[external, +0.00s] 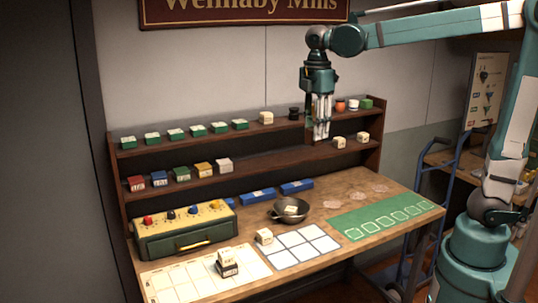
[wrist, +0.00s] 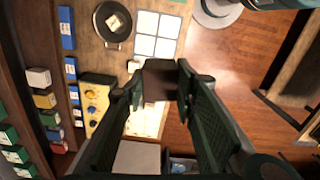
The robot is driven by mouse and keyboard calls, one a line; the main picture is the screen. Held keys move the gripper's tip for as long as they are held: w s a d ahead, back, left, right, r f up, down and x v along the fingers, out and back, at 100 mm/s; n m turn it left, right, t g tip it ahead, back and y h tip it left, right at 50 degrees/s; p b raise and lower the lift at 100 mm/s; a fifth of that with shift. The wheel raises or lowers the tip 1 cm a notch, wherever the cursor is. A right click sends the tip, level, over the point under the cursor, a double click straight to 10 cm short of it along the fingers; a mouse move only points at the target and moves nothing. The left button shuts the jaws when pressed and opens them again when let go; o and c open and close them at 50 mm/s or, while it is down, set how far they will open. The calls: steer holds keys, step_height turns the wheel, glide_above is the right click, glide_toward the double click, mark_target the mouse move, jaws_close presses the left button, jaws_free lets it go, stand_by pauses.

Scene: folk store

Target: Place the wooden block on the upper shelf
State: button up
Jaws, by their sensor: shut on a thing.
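My gripper (external: 320,138) hangs in front of the right part of the shelf rack, fingers pointing down. In the wrist view, my gripper (wrist: 158,82) is shut on a dark brown wooden block (wrist: 160,66) held between the fingertips. In the external view the block is mostly hidden by the fingers. The upper shelf (external: 160,142) carries several green boxes at left, a cream block, dark jars, and small coloured items at right. Bare board shows between some of them. Whether the held block touches the rack cannot be told.
The lower shelf (external: 260,160) holds coloured boxes and two cream blocks (external: 362,137) near my gripper. On the bench are a pan (external: 290,210), a green-yellow button box (external: 185,232), cream blocks, blue trays and a green mat (external: 385,216).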

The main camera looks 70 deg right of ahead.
step_height(320, 180, up, 11)
steer(key=w+d+r+p, duration=0.1)
steer(key=w+d+p, duration=0.4)
steer(key=d, duration=1.3)
steer(key=d+f+m+p, duration=0.2)
steer(key=d, duration=3.5)
steer(key=shift+s+d+f, duration=0.1)
steer(key=shift+s+f, duration=0.15)
steer(key=shift+f, duration=0.95)
steer(key=shift+s+f, duration=0.25)
steer(key=shift+f, duration=0.9)
steer(key=shift+f, duration=0.1)
steer(key=shift+f, duration=2.8)
